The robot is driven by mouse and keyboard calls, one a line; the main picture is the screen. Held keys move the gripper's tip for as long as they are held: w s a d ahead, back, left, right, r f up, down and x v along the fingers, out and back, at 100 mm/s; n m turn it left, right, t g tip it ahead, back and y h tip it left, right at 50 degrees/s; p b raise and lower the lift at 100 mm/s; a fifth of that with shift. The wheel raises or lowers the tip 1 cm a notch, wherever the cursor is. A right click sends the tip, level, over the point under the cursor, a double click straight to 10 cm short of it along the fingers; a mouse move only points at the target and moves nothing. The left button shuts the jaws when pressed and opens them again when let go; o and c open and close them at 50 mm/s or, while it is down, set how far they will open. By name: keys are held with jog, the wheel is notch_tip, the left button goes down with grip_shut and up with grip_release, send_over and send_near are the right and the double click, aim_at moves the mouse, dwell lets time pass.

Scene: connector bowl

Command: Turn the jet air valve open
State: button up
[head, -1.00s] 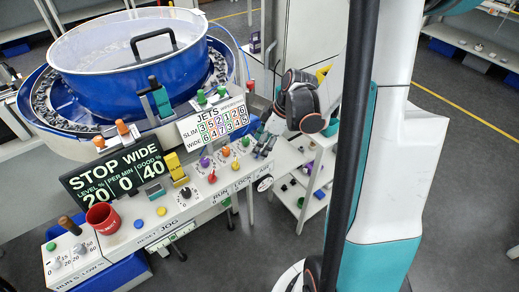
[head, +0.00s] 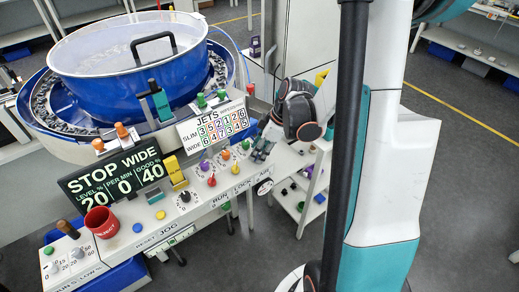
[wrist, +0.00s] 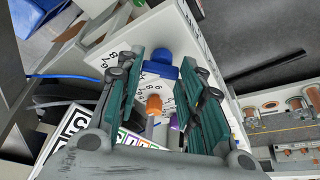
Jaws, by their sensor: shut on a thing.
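The jet air valve appears to be the blue knob (wrist: 160,66) on a white numbered dial (wrist: 125,68) in the wrist view. My gripper (wrist: 163,68) has its two green-padded fingers on either side of this knob and is shut on it. In the head view my gripper (head: 263,148) is at the right end of the white control panel (head: 160,217). It hides the blue knob there. I cannot tell how far the knob is turned.
An orange knob (wrist: 153,104) and a purple knob (wrist: 175,124) stand close by between my fingers in the wrist view. The jets sign (head: 211,123) rises behind the panel. A blue bowl (head: 130,75) stands at the back left, and a red mug (head: 101,221) sits at the panel's left.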

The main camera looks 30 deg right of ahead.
jog(key=shift+m, duration=0.3)
jog(key=m, duration=0.2)
jog(key=m+t+h+b, duration=0.1)
jog(key=shift+s+a+m+h, duration=0.2)
jog(key=shift+m+h, duration=0.1)
jog(key=shift+m, duration=0.1)
jog(key=m+h, duration=0.1)
jog(key=m, duration=0.3)
jog(key=shift+a+m+h, duration=0.2)
jog(key=shift+m+h, duration=0.1)
jog(key=shift+h, duration=0.1)
jog(key=m, duration=0.2)
jog(key=m+h+b, duration=0.1)
jog(key=m, duration=0.1)
jog(key=shift+w+a+h, duration=0.1)
jog(key=shift+a+h, duration=0.05)
jog(key=shift+h, duration=0.15)
jog(key=m+h, duration=0.1)
jog(key=m, duration=0.3)
jog(key=shift+w+a+m+g, duration=0.1)
jog(key=shift+m+g, duration=0.2)
jog(key=shift+g, duration=0.1)
jog(key=shift+h+b, duration=0.3)
jog(key=o, duration=1.1)
jog(key=shift+c, duration=0.2)
